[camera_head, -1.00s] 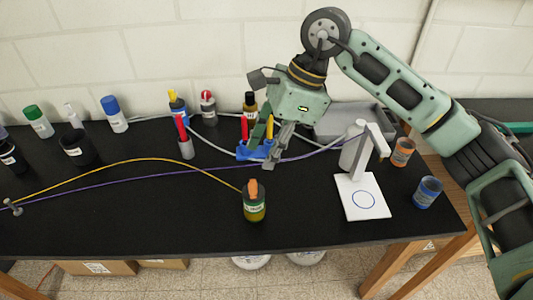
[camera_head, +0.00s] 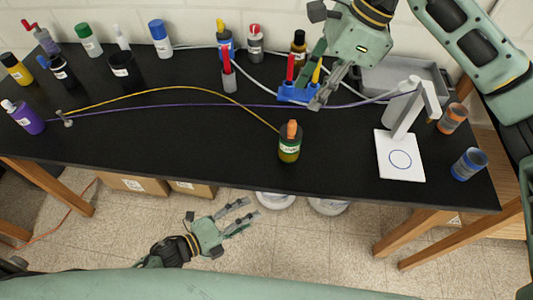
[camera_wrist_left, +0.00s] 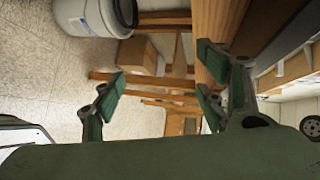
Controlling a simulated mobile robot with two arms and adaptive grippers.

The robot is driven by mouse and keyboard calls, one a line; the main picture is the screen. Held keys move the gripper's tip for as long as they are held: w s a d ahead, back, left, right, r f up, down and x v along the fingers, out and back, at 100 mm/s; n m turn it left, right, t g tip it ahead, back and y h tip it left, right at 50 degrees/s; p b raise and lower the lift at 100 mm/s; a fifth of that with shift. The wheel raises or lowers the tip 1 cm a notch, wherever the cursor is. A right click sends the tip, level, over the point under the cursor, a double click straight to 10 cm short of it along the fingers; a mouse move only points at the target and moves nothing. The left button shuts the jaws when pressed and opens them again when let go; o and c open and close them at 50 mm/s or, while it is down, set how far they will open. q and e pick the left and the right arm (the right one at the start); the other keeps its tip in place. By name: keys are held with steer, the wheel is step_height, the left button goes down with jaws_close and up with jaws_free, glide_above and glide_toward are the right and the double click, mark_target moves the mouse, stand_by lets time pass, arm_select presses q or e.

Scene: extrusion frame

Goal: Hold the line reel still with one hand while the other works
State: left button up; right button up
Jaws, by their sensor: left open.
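A dark bottle-like container (camera_head: 289,146) with an orange top stands upright near the table's front edge. A yellow line (camera_head: 170,90) runs from a small metal post (camera_head: 66,119) at the left to it. A purple line (camera_head: 200,107) runs from the post to the right, past my right gripper. I cannot tell which thing is the line reel. My left gripper (camera_head: 250,213) is open and empty, in front of the table and below its top; its fingers also show in the left wrist view (camera_wrist_left: 160,85). My right gripper (camera_head: 317,104) points down beside the blue holder (camera_head: 297,93); its grip is unclear.
Several bottles stand along the back left. The front middle of the black table (camera_head: 190,150) is clear. A white bucket (camera_wrist_left: 95,14) and boxes are underneath.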

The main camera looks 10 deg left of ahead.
arm_select(q)
steer(key=s+d+r+m+g+h, duration=0.1)
steer(key=d+r+m+g+h, duration=0.15)
steer(key=d+r+m, duration=0.45)
steer(key=s+d+r+m+g+h, duration=0.1)
steer(key=d+r+m+h, duration=0.2)
steer(key=r+m, duration=0.8)
steer(key=t+y, duration=0.4)
steer(key=t, duration=0.3)
glide_toward(282, 146)
steer(key=shift+g+h, duration=0.25)
steer(key=x, duration=0.5)
steer(key=shift+w, duration=0.25)
steer(key=shift+w+d+r, duration=0.15)
steer(key=shift+w, duration=0.15)
steer(key=x, duration=0.6)
steer(key=shift+w+d, duration=0.3)
steer(key=c, duration=1.4)
steer(key=shift+o, duration=0.2)
